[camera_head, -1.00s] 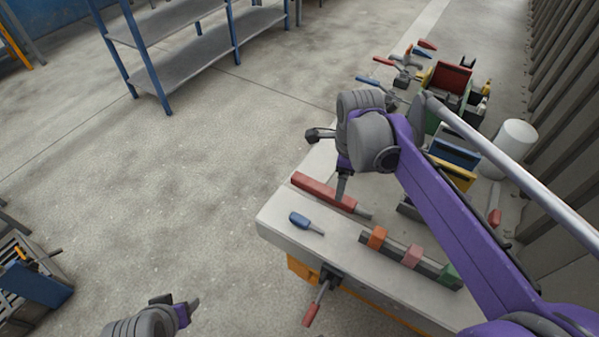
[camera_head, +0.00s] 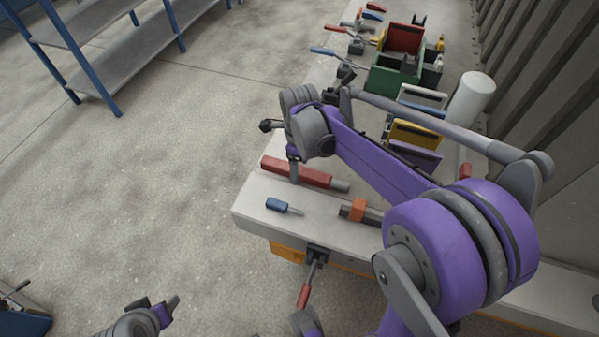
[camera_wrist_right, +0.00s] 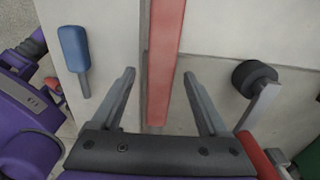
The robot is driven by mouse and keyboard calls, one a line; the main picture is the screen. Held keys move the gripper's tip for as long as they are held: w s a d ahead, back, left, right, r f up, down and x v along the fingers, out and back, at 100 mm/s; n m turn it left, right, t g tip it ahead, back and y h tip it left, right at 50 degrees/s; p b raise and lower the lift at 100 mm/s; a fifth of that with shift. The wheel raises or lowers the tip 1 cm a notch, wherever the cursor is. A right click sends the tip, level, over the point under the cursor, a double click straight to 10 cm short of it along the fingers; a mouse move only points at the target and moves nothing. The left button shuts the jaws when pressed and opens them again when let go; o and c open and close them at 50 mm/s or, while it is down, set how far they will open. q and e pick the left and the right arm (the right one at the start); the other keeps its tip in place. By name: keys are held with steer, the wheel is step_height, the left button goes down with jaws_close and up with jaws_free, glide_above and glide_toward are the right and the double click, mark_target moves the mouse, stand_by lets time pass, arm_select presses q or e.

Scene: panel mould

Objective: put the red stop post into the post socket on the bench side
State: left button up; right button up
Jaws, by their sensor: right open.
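The red stop post (camera_head: 312,177) is a long red bar with a grey end, lying flat near the bench's left edge. My right gripper (camera_head: 294,176) is over its middle, pointing down. In the right wrist view the red bar (camera_wrist_right: 165,60) runs between the two spread fingers (camera_wrist_right: 159,76), with a gap on each side; nothing is gripped. A dark bracket (camera_head: 317,253) with a red-handled lever sits on the bench's near side; I cannot tell whether it is the post socket. My left gripper (camera_head: 160,306) is low at the bottom left, away from the bench, its jaw opening unclear.
The bench (camera_head: 250,212) also holds a blue-handled tool (camera_head: 278,205), an orange block (camera_head: 357,209) on a dark bar, coloured bins (camera_head: 388,80) and a white cylinder (camera_head: 470,98). A ribbed wall closes the right side. Shelving (camera_head: 105,65) stands far left; the floor between is clear.

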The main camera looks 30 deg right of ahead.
steer(key=shift+f, duration=0.85)
jaws_close()
steer(key=shift+r, duration=0.1)
stand_by(0.6)
